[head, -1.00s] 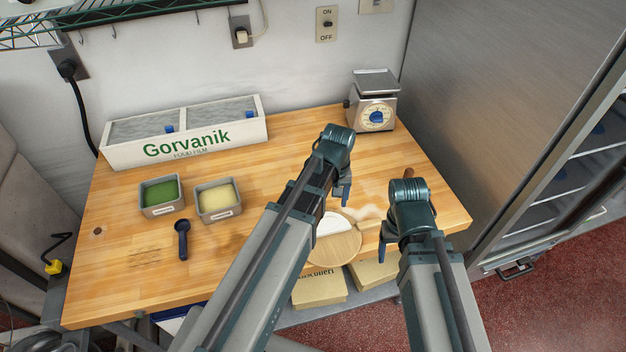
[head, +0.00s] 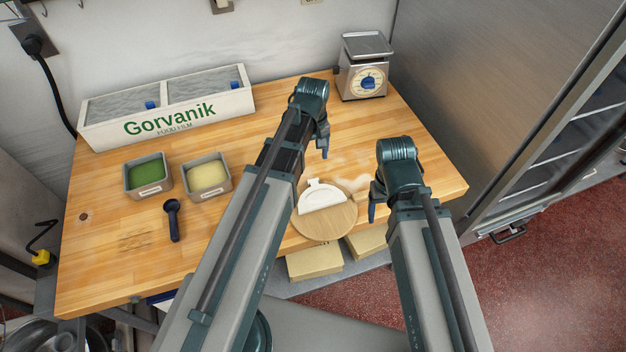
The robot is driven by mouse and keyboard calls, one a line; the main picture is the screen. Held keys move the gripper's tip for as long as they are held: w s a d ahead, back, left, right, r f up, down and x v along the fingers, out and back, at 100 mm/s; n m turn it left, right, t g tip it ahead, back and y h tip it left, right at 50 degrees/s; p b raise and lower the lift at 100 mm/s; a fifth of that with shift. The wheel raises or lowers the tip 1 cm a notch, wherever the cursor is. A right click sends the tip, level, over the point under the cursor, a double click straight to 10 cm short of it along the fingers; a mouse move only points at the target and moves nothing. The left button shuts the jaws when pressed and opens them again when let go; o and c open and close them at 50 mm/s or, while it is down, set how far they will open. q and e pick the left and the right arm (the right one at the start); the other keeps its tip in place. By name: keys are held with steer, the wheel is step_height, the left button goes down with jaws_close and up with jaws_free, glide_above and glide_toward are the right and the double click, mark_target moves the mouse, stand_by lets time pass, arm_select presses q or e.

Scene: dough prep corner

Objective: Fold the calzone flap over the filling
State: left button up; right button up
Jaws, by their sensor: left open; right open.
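A white half-round piece (head: 322,200) with a small tab on its far edge lies on a round tan board (head: 325,226) at the table's front edge. I take it for the folded calzone or its flap, but I cannot see any filling. My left gripper (head: 325,150) is open and empty, pointing down beyond the far edge of the board. My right gripper (head: 373,210) is open and empty, just right of the board. Neither gripper visibly touches the white piece.
A green-filled tub (head: 148,188), a pale-yellow-filled tub (head: 207,192) and a dark blue scoop (head: 173,220) sit at left. A Gorvanik film box (head: 168,124) and a scale (head: 364,83) stand at the back. Flour dusts the wood (head: 350,181). Cartons (head: 314,262) lie below.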

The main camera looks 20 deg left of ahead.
mark_target(313, 179)
arm_select(q)
step_height(313, 179, down, 11)
steer(key=b, duration=0.9)
steer(key=shift+r+b, duration=0.2)
steer(key=shift+b, duration=0.1)
jaws_close()
stand_by(0.7)
